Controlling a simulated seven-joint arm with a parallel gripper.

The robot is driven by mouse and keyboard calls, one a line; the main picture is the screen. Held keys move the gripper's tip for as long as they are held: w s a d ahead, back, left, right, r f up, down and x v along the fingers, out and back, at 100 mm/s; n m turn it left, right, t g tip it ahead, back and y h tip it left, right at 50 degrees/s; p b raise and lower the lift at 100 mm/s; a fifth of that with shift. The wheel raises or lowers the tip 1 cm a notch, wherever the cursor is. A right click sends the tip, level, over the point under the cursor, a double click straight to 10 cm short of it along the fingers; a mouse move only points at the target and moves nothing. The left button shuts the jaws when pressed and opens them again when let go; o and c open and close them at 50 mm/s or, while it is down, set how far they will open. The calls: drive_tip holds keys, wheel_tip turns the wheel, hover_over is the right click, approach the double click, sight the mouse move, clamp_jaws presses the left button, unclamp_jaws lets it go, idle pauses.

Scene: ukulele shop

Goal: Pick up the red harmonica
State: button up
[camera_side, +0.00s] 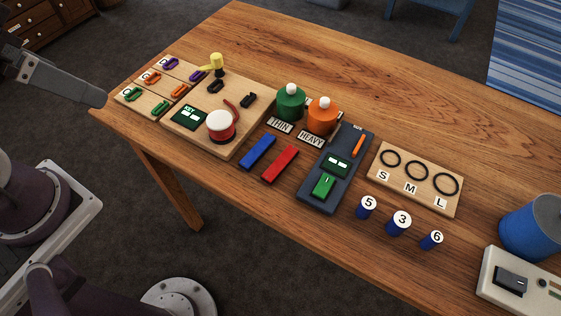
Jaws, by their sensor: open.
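The red harmonica (280,164), a plain red bar, lies flat on the wooden table near its front edge. A blue bar (258,152) of like shape lies just left of it, nearly parallel, with a narrow gap between. A dark grey finger-like end of my gripper (75,88) reaches in from the upper left. It is well left of the red harmonica and appears to be above the table's left corner. Only one finger shows clearly; the rest is cut off by the frame. The gripper is open, and I see nothing held in it.
A dark slate tray (313,197) stands close right of the red harmonica. HEAVY and THIN signs with an orange pot (322,115) and a green pot (290,103) are behind. A wooden board (240,137) is left. Blue numbered cylinders (398,225) stand right. Bare table lies in front.

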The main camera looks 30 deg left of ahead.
drive_tip(key=w+d+m+g, duration=0.2)
drive_tip(key=w+d+m, duration=0.3)
drive_tip(key=w, duration=0.4)
drive_tip(key=m+g, duration=0.4)
drive_tip(key=m, duration=1)
hover_over(284, 164)
drive_tip(key=a, duration=0.1)
drive_tip(key=f, duration=1.9)
drive_tip(key=shift+w, duration=0.2)
drive_tip(key=f, duration=0.5)
drive_tip(key=d+f, duration=0.1)
drive_tip(key=f, duration=0.1)
drive_tip(key=shift+s+f, duration=0.15)
drive_tip(key=shift+f, duration=0.2)
drive_tip(key=shift+r, duration=0.1)
drive_tip(key=c, duration=1.1)
wheel_tip(284, 164, up, 10)
drive_tip(key=w+a+f+n, duration=0.1)
drive_tip(key=w+a+n, duration=0.5)
drive_tip(key=a+n, duration=0.45)
drive_tip(key=w+a+n, duration=0.6)
drive_tip(key=a+n, duration=0.3)
drive_tip(key=a, duration=0.2)
drive_tip(key=shift+m, duration=0.25)
drive_tip(key=shift+s+d+f, duration=0.1)
drive_tip(key=shift+s+f, duration=0.05)
drive_tip(key=shift+f, duration=1.1)
drive_tip(key=shift+s+d+f, duration=0.1)
drive_tip(key=shift+f, duration=1.1)
